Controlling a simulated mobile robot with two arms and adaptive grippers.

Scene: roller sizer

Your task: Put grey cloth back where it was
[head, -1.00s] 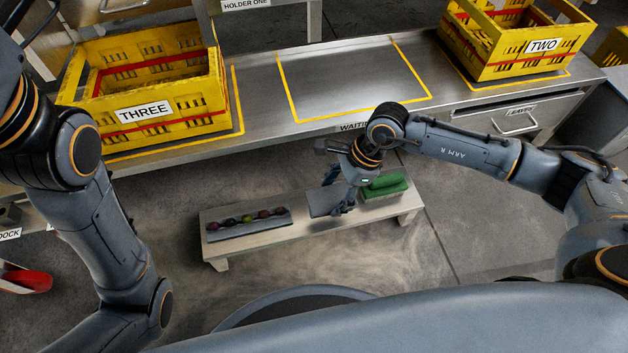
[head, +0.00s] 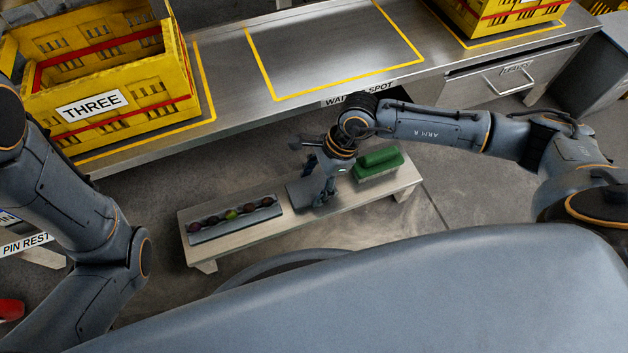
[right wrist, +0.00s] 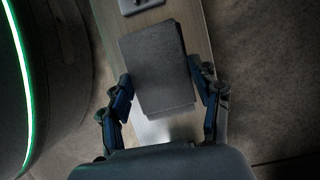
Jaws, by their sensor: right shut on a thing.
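The grey cloth (head: 300,193), a flat folded rectangle, is at the low bench between the dark tray and the green block. My right gripper (head: 322,190) points down at it and partly covers it. In the right wrist view the cloth (right wrist: 155,65) lies between the two fingers of my right gripper (right wrist: 165,98), which are shut on its sides. I cannot tell whether its underside touches the bench. My left arm shows at the left of the head view, but its gripper is out of view.
The low bench (head: 245,241) also holds a tray (head: 215,235) of several small balls and a green block (head: 378,163). Behind stands a steel counter (head: 225,128) with yellow crate THREE (head: 92,104) and a bare yellow-outlined spot (head: 335,50).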

